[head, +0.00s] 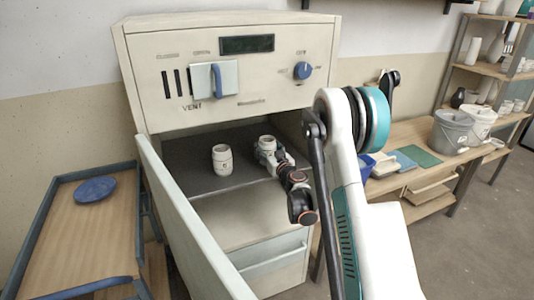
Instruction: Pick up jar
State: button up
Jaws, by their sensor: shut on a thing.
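Two small whitish jars are in the dark-floored open chamber of the cream cabinet (240,245). One jar (222,160) stands upright on the dark shelf (185,178), to the left and apart from my gripper. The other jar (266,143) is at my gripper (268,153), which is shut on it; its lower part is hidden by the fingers. I cannot tell whether this jar still touches the shelf. My arm reaches in from the right front.
The cabinet's door (190,225) hangs open at the left front. A wooden cart (75,240) with a blue plate (95,190) stands at left. A workbench (425,130) at right holds a grey bucket (452,132) and a white bucket (480,122).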

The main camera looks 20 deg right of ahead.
jog(key=shift+r, duration=0.15)
notch_tip(320, 180, up, 10)
jog(key=p, duration=0.4)
jog(key=s+a+r, duration=0.1)
jog(key=s+a, duration=0.4)
jog(key=a, duration=0.3)
jog(key=s+a+r, duration=0.2)
jog(key=s+a, duration=0.4)
jog(key=a, duration=0.3)
jog(key=shift+s, duration=0.25)
jog(key=shift+s, duration=0.15)
